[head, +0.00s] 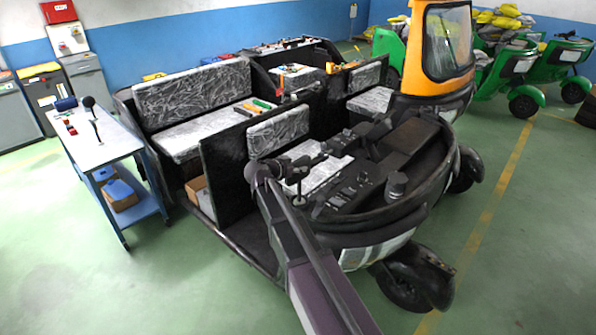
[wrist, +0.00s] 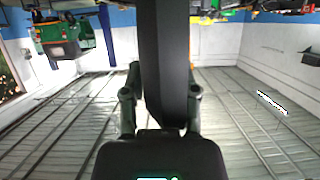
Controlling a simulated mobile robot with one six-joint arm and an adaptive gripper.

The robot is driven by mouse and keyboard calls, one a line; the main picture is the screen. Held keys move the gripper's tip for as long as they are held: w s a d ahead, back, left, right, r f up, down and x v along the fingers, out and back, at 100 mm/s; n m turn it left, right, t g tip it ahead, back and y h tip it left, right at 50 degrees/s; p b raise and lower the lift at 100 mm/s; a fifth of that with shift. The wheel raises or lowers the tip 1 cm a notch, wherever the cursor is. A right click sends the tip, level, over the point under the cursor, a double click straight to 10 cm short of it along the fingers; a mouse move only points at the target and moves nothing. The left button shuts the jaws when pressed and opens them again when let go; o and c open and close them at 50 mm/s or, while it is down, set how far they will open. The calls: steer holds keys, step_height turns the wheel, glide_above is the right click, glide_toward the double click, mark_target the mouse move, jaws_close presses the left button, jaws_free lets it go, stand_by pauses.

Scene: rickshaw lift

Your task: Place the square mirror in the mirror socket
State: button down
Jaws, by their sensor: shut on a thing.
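My gripper (wrist: 161,108) shows in the wrist view, with one finger on each side of a dark, flat, long piece. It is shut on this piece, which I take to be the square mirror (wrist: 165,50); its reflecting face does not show. The mirror runs up out of the top of the wrist view. In the head view my arm reaches over the front of the open rickshaw (head: 425,215), above its dark dashboard. The gripper and mirror are hard to pick out there against the dark parts. I cannot make out the mirror socket for sure.
A blue-framed table (head: 108,148) stands left of the rickshaw, with a dark round-headed stemmed part (head: 89,103) and small items on it. An orange windscreen frame (head: 428,45) rises behind the dashboard. Tools (head: 262,104) lie on the seats. Green floor is free in front.

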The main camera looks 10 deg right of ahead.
steer(key=shift+f, duration=0.2)
steer(key=shift+c, duration=1.8)
jaws_free()
steer(key=shift+r, duration=0.1)
steer(key=shift+r, duration=0.15)
steer(key=shift+s+a+r, duration=0.1)
steer(key=shift+a, duration=0.05)
steer(key=p+v, duration=0.4)
steer(key=v, duration=0.7)
steer(key=shift+s+a+p, duration=0.2)
steer(key=shift+a+p, duration=0.05)
steer(key=shift+p, duration=0.05)
steer(key=shift+r, duration=0.1)
